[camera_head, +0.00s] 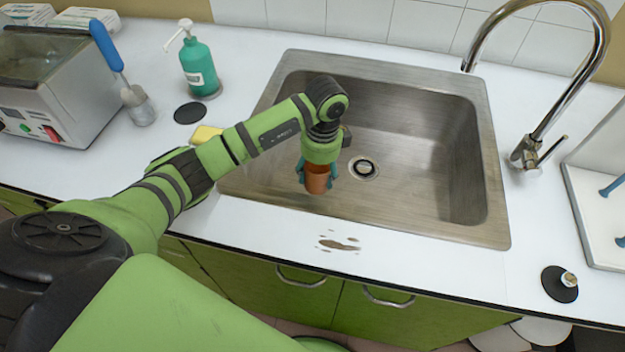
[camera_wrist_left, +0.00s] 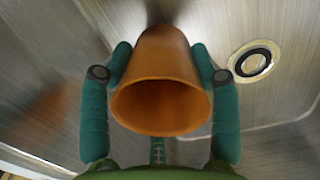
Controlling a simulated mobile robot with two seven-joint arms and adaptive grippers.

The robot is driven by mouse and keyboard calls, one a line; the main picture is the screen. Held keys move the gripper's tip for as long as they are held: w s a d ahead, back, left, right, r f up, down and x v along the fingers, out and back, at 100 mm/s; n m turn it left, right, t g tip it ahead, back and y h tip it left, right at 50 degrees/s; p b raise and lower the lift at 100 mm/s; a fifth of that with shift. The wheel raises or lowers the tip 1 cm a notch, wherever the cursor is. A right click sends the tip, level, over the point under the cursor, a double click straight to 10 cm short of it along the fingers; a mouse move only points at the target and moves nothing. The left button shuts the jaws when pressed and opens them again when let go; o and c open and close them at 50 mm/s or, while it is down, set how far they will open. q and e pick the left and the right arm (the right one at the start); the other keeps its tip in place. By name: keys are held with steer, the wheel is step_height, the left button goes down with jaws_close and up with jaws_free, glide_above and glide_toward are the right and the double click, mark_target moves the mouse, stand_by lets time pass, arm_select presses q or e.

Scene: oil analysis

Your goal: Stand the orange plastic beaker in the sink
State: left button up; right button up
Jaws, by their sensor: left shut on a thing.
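The orange plastic beaker (camera_head: 317,180) is between the fingers of my left gripper (camera_head: 317,172), inside the outline of the metal sink (camera_head: 470,228). In the left wrist view the beaker (camera_wrist_left: 162,80) fills the middle, its open rim toward the camera. The teal fingers of my left gripper (camera_wrist_left: 161,75) are shut on it from both sides. The sink floor with the round drain (camera_wrist_left: 254,61) lies beyond it. In the head view the drain (camera_head: 364,168) is just right of the beaker. I cannot tell whether its base touches the sink floor. My right gripper is not in view.
A chrome faucet (camera_head: 533,142) stands at the sink's right. A green pump bottle (camera_head: 199,68) and a yellow sponge (camera_head: 206,134) are on the left counter. A brown spill (camera_head: 339,244) marks the front counter. The sink's right half is clear.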

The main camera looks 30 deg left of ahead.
mark_target(310, 186)
arm_select(q)
steer(key=shift+s+a+f, duration=0.5)
steer(key=shift+s+a, duration=0.05)
steer(key=shift+s+f, duration=0.1)
steer(key=shift+f, duration=0.25)
step_height(310, 186, down, 3)
steer(key=shift+f+p, duration=0.1)
steer(key=shift+p, duration=0.3)
steer(key=shift+f, duration=0.15)
steer(key=o, duration=1.2)
